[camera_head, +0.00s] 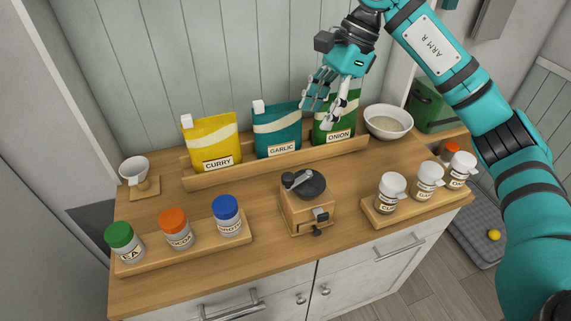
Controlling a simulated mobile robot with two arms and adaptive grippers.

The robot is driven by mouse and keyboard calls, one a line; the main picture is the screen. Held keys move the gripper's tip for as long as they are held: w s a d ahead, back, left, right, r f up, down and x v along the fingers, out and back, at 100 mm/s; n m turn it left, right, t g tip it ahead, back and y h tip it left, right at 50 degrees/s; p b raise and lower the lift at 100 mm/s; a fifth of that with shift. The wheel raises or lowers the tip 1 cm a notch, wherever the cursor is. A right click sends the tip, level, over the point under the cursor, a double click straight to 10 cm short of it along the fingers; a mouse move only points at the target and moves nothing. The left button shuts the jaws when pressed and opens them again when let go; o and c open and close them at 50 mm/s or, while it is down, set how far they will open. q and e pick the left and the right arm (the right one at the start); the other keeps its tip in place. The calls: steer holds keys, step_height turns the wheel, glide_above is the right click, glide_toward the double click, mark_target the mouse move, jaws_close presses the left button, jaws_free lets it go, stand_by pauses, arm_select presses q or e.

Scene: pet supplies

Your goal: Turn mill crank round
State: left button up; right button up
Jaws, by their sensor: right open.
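The wooden mill (296,216) stands upright on the counter near its middle, with a dark round top and a small drawer with a dark knob low on its front. Its grey crank (298,179) lies across the top, with its knob end toward the left. My right gripper (319,112) is open and empty, fingers pointing down. It is above and behind the mill, in front of the green onion pouch (342,118) in the picture, and hides part of that pouch. It is clear of the crank. My left gripper is not in view.
A rack (207,182) behind the mill holds yellow, teal and green pouches. A tray of capped jars (185,255) is at left, a tray of white-topped shakers (412,211) at right. A white bowl (388,120) is back right, a cup (134,168) far left. Counter in front is clear.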

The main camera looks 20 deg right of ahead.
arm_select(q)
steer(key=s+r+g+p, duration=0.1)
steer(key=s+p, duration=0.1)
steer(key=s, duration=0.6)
arm_select(e)
glide_toward(290, 175)
steer(key=p+x, duration=0.2)
steer(key=x, duration=0.5)
steer(key=shift+a+f, duration=0.1)
steer(key=shift+f, duration=0.05)
steer(key=shift+p+x, duration=0.5)
steer(key=shift+x, duration=0.95)
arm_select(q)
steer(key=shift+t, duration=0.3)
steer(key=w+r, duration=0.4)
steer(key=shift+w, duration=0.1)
arm_select(e)
jaws_close()
